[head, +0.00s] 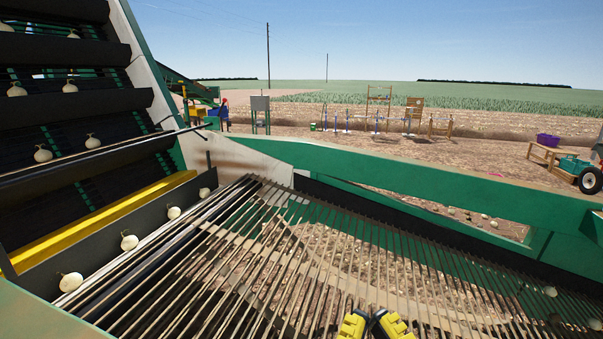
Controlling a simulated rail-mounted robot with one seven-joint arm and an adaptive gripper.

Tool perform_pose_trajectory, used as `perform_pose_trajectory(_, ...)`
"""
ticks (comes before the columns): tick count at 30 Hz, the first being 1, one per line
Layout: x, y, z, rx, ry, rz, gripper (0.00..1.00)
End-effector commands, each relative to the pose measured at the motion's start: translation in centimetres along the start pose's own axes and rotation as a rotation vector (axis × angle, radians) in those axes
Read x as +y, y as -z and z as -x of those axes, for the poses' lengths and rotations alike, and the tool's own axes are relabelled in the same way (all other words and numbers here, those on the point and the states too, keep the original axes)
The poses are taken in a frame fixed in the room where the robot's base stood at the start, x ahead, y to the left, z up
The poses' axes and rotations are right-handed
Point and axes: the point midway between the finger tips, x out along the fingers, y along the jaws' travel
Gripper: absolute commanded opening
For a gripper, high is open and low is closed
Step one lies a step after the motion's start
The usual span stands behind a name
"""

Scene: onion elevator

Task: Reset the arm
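My gripper (373,319) shows at the bottom edge, right of centre, in the head view. Its two yellow fingers with dark parts lean toward each other, and their tips nearly meet. Nothing shows between them. They are above the rod-bar conveyor bed (300,265). The lower part of the gripper and the rest of the arm are out of frame.
Pale onions lie along the bed's left end, including one near the front (70,281). The dark flighted elevator (75,110) rises at left, carrying several more. A green side beam (400,180) borders the bed. A purple crate (548,140) stands far right.

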Motion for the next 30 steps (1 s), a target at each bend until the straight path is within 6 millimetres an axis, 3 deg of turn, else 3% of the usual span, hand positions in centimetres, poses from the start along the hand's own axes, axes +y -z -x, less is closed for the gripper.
perform_pose_trajectory(1, 0.0, 3.8, -1.4, 0.0, -0.001, -0.001, 0.0)
perform_pose_trajectory(18, 0.1, 26.5, -10.0, 0.001, -0.004, -0.008, 0.0)
perform_pose_trajectory(23, 0.1, 29.4, -11.1, 0.0, -0.004, -0.009, 0.0)
perform_pose_trajectory(30, 0.1, 29.2, -11.0, 0.001, -0.004, -0.01, 0.0)
